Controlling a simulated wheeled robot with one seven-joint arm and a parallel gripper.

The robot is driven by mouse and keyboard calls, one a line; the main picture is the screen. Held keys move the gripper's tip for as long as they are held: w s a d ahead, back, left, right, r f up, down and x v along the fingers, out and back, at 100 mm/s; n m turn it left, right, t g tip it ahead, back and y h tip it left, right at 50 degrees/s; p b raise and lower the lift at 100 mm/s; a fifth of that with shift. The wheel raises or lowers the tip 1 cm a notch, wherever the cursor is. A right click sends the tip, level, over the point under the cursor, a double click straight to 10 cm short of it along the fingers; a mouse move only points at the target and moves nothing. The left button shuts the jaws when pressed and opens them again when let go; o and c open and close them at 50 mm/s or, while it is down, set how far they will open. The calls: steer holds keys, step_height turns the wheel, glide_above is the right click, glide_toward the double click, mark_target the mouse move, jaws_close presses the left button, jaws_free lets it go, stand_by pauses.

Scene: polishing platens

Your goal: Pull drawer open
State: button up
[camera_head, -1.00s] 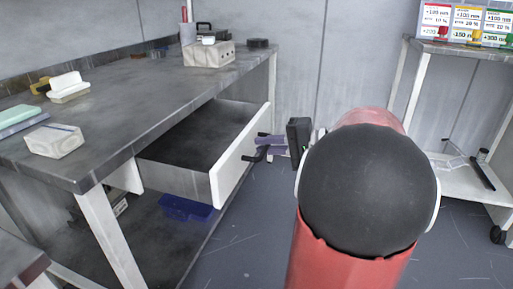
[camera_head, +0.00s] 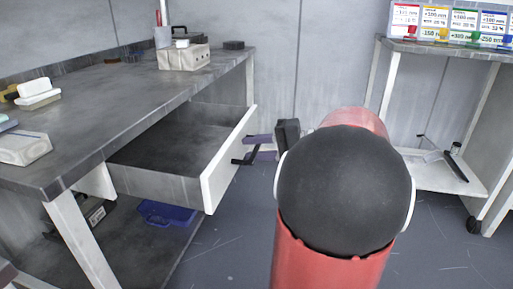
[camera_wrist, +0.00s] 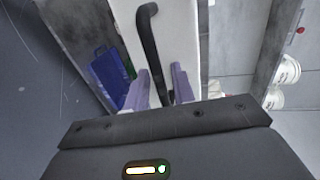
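The drawer (camera_head: 160,183) under the grey workbench stands well open, and its inside looks empty. Its white front (camera_head: 222,172) faces right and carries a black bar handle (camera_head: 243,159). My gripper (camera_head: 260,147) is at the handle, its purple fingers pointing left toward the drawer front. The far end of the handle is free of the fingers. My arm hides part of the floor right of the drawer.
The workbench (camera_head: 110,115) holds a block with holes (camera_head: 184,57), white blocks at left and a dark round piece. A blue bin (camera_head: 165,212) sits on the shelf below the drawer. A shelf rack (camera_head: 440,172) stands at right. The floor around my arm is clear.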

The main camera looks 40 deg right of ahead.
steer(key=v, duration=0.7)
steer(key=shift+s+d+p, duration=0.25)
steer(key=shift+s+p, duration=0.05)
stand_by(0.3)
